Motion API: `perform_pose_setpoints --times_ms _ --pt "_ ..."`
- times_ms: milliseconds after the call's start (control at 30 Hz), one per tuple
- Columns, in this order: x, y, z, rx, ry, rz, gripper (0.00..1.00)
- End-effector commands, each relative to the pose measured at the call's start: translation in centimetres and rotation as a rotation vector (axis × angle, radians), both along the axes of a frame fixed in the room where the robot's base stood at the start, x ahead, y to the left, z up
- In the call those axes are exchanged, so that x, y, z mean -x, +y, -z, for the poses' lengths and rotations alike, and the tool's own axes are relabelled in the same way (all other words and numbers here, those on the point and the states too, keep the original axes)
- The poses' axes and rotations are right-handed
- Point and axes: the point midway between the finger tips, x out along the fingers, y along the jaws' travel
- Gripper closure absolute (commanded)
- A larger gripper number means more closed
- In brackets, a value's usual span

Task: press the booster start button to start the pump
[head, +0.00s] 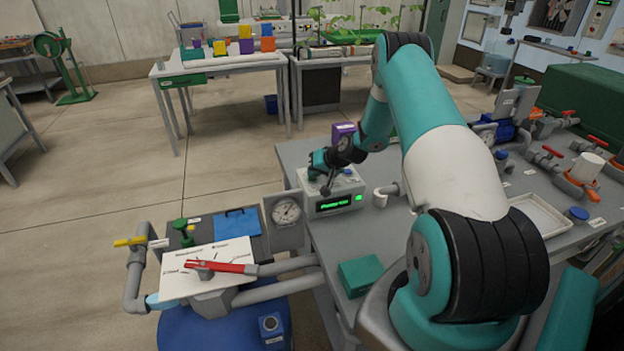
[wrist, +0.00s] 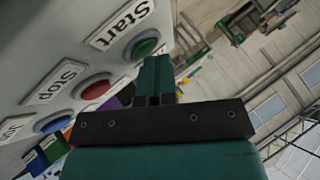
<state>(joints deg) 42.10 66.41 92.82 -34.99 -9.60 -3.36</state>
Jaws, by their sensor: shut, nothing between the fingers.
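The booster control box (head: 342,207) is a light grey box with a lit green display on the grey bench in the head view. In the wrist view its face carries a green button (wrist: 145,47) by the label Start, a red button (wrist: 93,88) by the label Stop, and a blue button (wrist: 53,123). My gripper (head: 325,187) is over the top of the box, pointing down. In the wrist view my gripper (wrist: 154,72) is shut and empty, its fingertips close to the green button. I cannot tell whether they touch it.
A round gauge (head: 287,211) and a red-handled valve (head: 220,267) stand left of the box. A teal block (head: 360,276) lies on the bench in front. A white pipe elbow (head: 381,197) is right of the box. A tray (head: 541,216) lies farther right.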

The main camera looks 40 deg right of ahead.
Motion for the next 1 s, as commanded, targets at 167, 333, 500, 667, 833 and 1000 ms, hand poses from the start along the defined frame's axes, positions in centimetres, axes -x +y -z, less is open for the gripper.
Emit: perform_pose_setpoints --times_ms 167,333,500,667,833,1000 --pt "0.0 0.0 0.0 0.0 0.002 -0.001 1.0" --pt "0.0 0.0 -0.6 0.0 0.001 0.0 1.0" --pt "0.0 0.0 -1.5 0.0 0.001 0.0 1.0" --pt "0.0 0.0 -1.5 0.0 0.001 0.0 1.0" --pt "0.0 0.0 -1.5 0.0 0.001 -0.001 1.0" --pt "0.0 0.0 -2.2 0.0 0.0 0.0 1.0"
